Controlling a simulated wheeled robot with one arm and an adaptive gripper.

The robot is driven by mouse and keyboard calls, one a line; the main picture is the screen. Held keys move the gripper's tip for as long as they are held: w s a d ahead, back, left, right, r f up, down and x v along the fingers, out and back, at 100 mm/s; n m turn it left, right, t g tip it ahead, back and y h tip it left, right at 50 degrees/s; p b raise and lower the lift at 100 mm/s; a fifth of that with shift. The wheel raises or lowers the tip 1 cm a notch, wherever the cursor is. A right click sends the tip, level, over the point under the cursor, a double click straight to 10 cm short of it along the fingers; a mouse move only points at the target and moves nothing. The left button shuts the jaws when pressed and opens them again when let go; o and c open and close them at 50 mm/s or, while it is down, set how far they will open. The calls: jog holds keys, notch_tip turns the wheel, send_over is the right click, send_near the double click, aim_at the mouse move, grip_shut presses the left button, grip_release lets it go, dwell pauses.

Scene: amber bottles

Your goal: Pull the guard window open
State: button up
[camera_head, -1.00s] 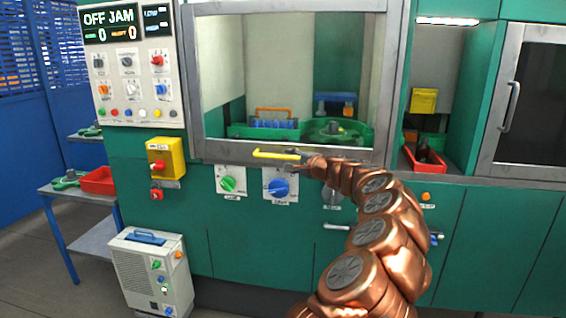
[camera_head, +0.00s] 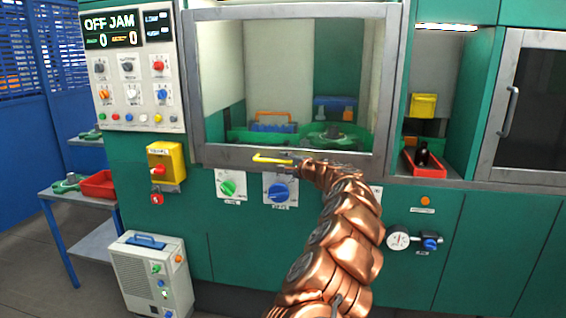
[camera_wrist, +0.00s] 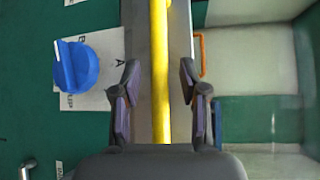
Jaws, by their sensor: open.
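The guard window (camera_head: 290,80) is a grey-framed clear pane in the green machine, and it looks shut in the head view. Its yellow handle (camera_head: 272,158) runs along the bottom rail. In the wrist view the yellow handle bar (camera_wrist: 160,70) runs lengthwise between the two fingers of my gripper (camera_wrist: 158,95). The fingers are open, one on each side of the bar, with gaps to it. In the head view my gripper (camera_head: 298,160) is at the right end of the handle, and its fingers are small and partly hidden by my arm.
A blue knob (camera_head: 279,191) and a green knob (camera_head: 228,188) sit just below the window; the blue knob is beside my gripper in the wrist view (camera_wrist: 78,67). A yellow switch box (camera_head: 166,162) is at left. Behind the pane are a green tray and an orange-handled basket.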

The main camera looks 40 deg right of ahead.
jog(key=shift+w+f, duration=0.1)
jog(key=shift+w, duration=0.5)
grip_shut()
dwell(0.5)
